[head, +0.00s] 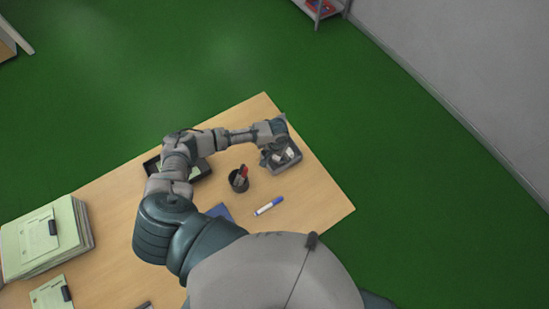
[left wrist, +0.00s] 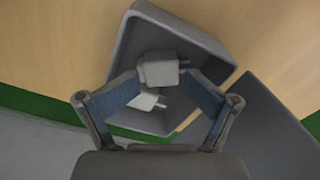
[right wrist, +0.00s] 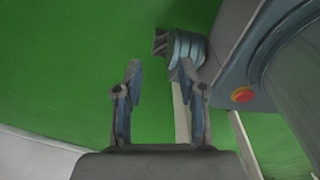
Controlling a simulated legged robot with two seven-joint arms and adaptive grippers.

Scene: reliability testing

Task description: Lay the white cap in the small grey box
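The small grey box (left wrist: 205,45) lies on the wooden table; in the head view it stands near the table's far right corner (head: 296,165). My left gripper (left wrist: 162,80) reaches over the box, its fingertips against both sides of a white, blocky piece, apparently the white cap (left wrist: 158,70). I cannot tell whether the cap touches the box floor. Another white piece (left wrist: 148,101) lies lower in the box, partly hidden. In the head view the left gripper (head: 274,155) partly hides the box. My right gripper (right wrist: 160,75) is open and empty, away from the table.
A dark cup with pens (head: 239,181) and a blue-and-white marker (head: 269,206) stand and lie near the box. A black tray (head: 152,166) is behind my left arm. Stacked green folders (head: 75,240) lie at the left. Table near the right edge is clear.

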